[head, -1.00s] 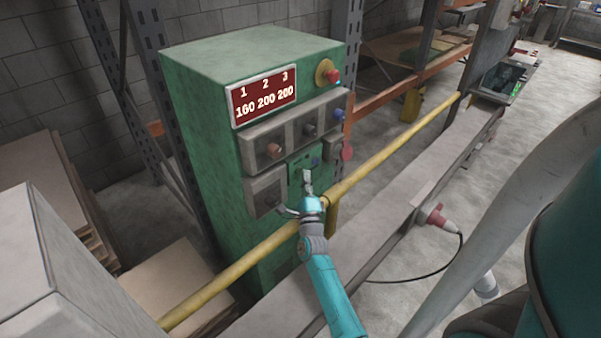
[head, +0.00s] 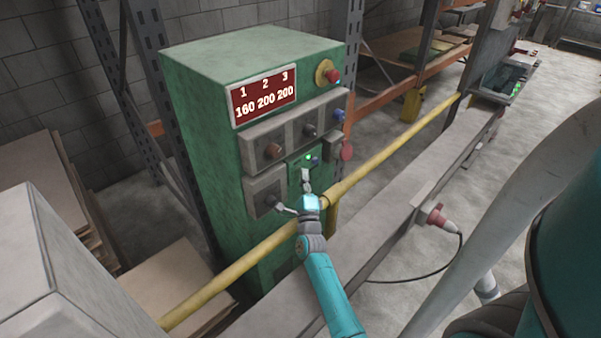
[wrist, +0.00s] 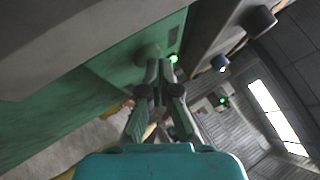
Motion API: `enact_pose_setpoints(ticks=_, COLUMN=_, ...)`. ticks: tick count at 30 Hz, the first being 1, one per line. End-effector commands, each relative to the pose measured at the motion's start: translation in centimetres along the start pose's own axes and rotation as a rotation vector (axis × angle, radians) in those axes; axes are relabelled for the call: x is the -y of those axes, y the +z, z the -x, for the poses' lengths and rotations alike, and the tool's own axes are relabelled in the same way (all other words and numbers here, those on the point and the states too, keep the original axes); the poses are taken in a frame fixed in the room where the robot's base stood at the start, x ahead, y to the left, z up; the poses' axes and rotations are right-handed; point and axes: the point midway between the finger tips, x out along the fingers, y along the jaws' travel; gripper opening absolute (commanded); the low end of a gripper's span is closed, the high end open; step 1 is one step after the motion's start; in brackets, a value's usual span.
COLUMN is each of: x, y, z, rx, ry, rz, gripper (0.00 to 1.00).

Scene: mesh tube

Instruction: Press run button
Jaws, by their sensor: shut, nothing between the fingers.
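The lamp glows to the right of the tips. Whether the tips touch the button I cannot tell. No label reading run is legible.
A red display (head: 264,97) reads 160 200 200. A red emergency knob (head: 332,77) sits on the upper corner. Grey boxes with knobs (head: 272,150) surround the panel. A yellow rail (head: 400,143) runs past the cabinet, close to my arm, beside a long grey beam (head: 440,160).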

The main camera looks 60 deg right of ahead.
Motion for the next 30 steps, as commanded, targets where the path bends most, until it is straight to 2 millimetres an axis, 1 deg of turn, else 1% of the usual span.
enact_pose_setpoints(ticks=5, x=0.3, y=-0.2, z=0.4, rx=0.001, ry=0.0, rz=-0.001, gripper=0.0)
enact_pose_setpoints(ticks=14, x=0.4, y=-0.4, z=0.6, rx=0.0, ry=0.0, rz=-0.001, gripper=0.0)
enact_pose_setpoints(ticks=30, x=2.6, y=-2.6, z=3.7, rx=-0.001, ry=0.0, rz=0.0, gripper=0.0)
